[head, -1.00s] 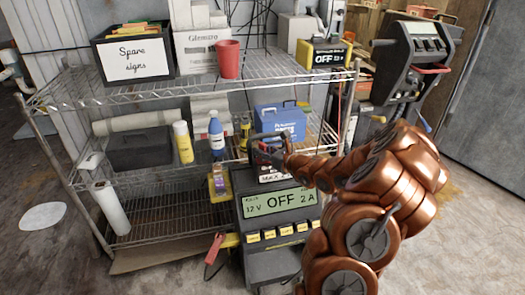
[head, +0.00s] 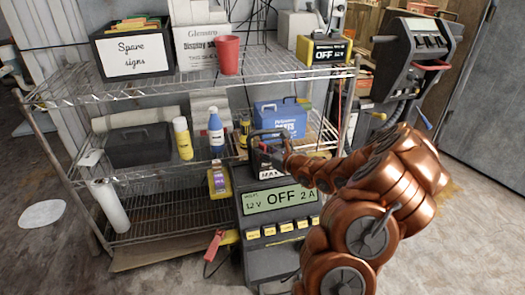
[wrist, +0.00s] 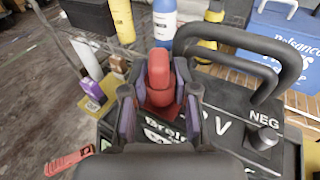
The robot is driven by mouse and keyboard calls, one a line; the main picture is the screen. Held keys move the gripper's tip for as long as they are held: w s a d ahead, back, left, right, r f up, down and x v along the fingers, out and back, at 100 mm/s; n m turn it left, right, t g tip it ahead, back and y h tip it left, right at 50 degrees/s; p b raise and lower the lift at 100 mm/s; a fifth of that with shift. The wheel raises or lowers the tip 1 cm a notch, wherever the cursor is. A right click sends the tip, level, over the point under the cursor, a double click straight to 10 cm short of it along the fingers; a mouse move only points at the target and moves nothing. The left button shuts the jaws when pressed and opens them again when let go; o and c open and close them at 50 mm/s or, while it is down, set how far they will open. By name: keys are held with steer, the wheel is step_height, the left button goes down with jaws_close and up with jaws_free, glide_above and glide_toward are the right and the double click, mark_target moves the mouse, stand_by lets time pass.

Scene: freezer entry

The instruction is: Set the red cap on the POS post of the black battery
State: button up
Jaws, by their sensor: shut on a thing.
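My gripper (wrist: 160,98) is shut on the red cap (wrist: 159,62), over the battery's side away from NEG. The cap and fingers hide the POS post, so I cannot tell whether the cap touches it. My gripper also shows small beside the handle in the head view (head: 284,152).
The battery's handle arches close to the right of my gripper. A charger reading OFF (head: 281,203) is below.

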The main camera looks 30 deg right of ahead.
steer(key=shift+f, duration=0.35)
steer(key=o, duration=1)
steer(key=v, duration=1.2)
